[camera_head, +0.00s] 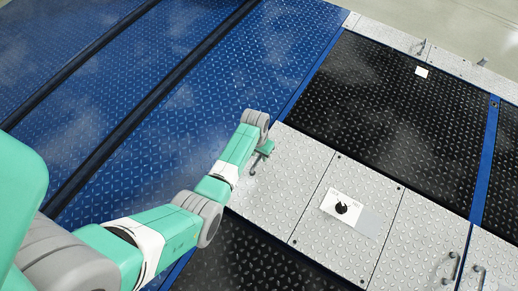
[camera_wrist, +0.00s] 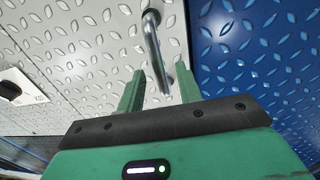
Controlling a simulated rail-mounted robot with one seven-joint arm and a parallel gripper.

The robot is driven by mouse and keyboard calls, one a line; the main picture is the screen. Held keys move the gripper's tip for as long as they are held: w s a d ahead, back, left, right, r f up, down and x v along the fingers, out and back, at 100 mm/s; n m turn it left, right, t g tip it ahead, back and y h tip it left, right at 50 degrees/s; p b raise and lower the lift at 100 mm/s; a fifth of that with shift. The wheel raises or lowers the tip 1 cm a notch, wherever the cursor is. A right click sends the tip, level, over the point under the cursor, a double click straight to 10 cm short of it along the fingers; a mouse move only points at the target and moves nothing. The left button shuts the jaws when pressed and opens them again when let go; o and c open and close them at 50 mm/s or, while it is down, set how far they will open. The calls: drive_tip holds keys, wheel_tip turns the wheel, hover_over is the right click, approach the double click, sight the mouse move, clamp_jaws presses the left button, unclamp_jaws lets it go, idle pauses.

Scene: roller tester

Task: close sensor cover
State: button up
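A silver diamond-plate panel (camera_head: 275,190) lies at the end of my arm, next to the blue floor plate; I take it to be the sensor cover. It also shows in the wrist view (camera_wrist: 90,40). It looks flat in the head view; I cannot tell whether it is fully closed. Its metal bar handle (camera_wrist: 154,45) runs toward the space between my two fingers in the wrist view. My gripper (camera_wrist: 158,70) is open, with a finger on each side of the handle's near end. Contact is not clear. In the head view my gripper (camera_head: 263,153) is small and partly hidden by the wrist.
A white plate with a black knob (camera_head: 341,208) sits on the neighbouring silver panel. More handles (camera_head: 453,266) stand at the lower right. Black diamond-plate panels (camera_head: 390,110) and blue floor plates (camera_head: 240,80) lie flat around, with blue strips between.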

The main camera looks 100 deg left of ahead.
wheel_tip(320, 180, up, 8)
drive_tip(key=p, duration=0.4)
drive_tip(key=shift+s+a+f, duration=0.15)
drive_tip(key=shift+s+f, duration=0.05)
drive_tip(key=shift+s, duration=0.1)
